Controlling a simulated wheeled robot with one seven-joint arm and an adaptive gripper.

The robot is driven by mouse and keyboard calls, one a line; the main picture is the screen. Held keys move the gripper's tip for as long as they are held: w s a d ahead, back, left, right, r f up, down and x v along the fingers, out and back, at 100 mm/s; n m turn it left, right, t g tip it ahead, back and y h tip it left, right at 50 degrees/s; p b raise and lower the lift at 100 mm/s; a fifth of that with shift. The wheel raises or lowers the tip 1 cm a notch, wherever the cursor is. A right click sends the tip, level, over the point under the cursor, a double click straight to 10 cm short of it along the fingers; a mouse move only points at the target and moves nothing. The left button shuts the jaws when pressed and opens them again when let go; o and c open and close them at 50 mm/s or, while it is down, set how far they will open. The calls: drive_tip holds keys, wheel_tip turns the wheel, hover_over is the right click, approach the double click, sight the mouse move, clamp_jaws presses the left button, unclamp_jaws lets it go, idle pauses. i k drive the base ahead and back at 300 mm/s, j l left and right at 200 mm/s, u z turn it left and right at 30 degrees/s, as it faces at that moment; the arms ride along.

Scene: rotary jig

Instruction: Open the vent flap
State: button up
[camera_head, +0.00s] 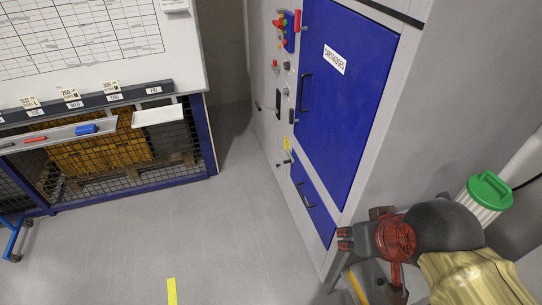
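No part is marked as a vent flap, so I cannot tell for sure which one it is. A small blue panel (317,212) with a dark handle sits low on the front of the grey cabinet (402,120). A green cap (489,190) tops a white ribbed cylinder (481,214) at the right. My gripper (346,239) is at the lower right, in front of the cabinet's lower side in the picture. It looks apart from the green cap. Its fingers are dark and small, and their opening is unclear. My arm hides what lies behind it.
A tall blue door (347,100) labelled "CARTRIDGES" has a dark handle. Buttons and a red switch (298,20) are left of it. A bench (110,98) with a wire-mesh cage stands at the left. The grey floor (215,240) between is clear, with a yellow strip (172,291).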

sight(279, 157)
drive_tip(key=i+j, duration=0.2)
drive_tip(key=i+j+z, duration=0.25)
drive_tip(key=i+j, duration=0.35)
drive_tip(key=i, duration=0.15)
drive_tip(key=i+j+z, duration=0.2)
drive_tip(key=i+j, duration=0.5)
drive_tip(key=i+j+z, duration=0.25)
drive_tip(key=i+j, duration=0.4)
drive_tip(key=j, duration=0.2)
